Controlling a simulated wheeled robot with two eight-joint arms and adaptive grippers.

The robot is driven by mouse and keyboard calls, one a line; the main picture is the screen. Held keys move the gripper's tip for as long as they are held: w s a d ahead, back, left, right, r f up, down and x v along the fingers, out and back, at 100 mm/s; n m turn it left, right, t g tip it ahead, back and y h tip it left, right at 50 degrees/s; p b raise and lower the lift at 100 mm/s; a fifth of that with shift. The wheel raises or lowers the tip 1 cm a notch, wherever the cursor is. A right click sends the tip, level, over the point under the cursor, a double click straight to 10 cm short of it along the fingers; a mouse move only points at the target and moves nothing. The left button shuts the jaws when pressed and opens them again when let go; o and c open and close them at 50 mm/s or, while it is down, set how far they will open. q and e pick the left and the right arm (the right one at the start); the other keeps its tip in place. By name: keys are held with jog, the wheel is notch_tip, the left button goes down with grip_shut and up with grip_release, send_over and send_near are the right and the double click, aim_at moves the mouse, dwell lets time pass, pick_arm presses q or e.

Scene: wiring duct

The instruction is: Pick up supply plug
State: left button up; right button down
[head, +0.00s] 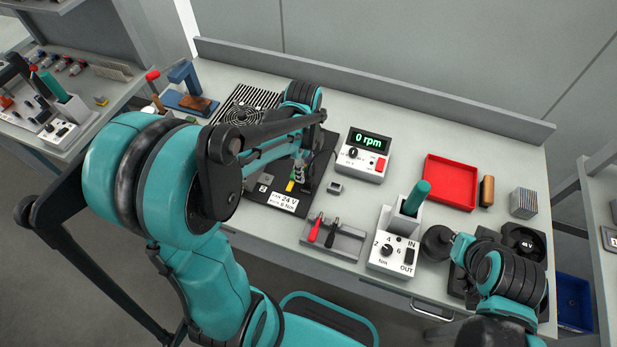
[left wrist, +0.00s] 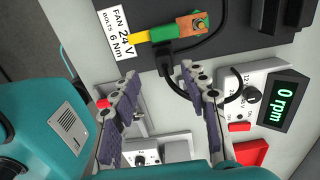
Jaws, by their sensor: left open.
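A small black plug (left wrist: 164,54), which I take to be the supply plug, lies by the front edge of the black fan plate (left wrist: 215,57). It is beside the yellow-green lead (left wrist: 150,35), and a black cable runs by it. In the left wrist view my left gripper (left wrist: 161,75) is open, its two fingers apart on either side of the space just short of the plug. Nothing is between the fingers. In the head view my left gripper (head: 301,170) is over the fan plate's right part and hides the plug area. My right gripper cannot be made out.
The rpm meter (head: 363,155) stands right of the fan plate, and a small grey block (head: 335,187) lies between. A grey tray with red and black tools (head: 333,240) and a white torque box (head: 394,253) are at the front. A red tray (head: 450,182) is further right.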

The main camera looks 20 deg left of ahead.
aim_at(308, 178)
pick_arm(q)
jog(key=f+b, duration=0.1)
jog(key=f, duration=0.3)
jog(key=f+b, duration=0.1)
jog(key=f, duration=0.1)
jog(key=shift+w+d+f+b, duration=0.3)
jog(key=shift+w+d+f, duration=0.05)
jog(key=shift+r, duration=0.1)
jog(key=shift+c, duration=0.3)
grip_shut()
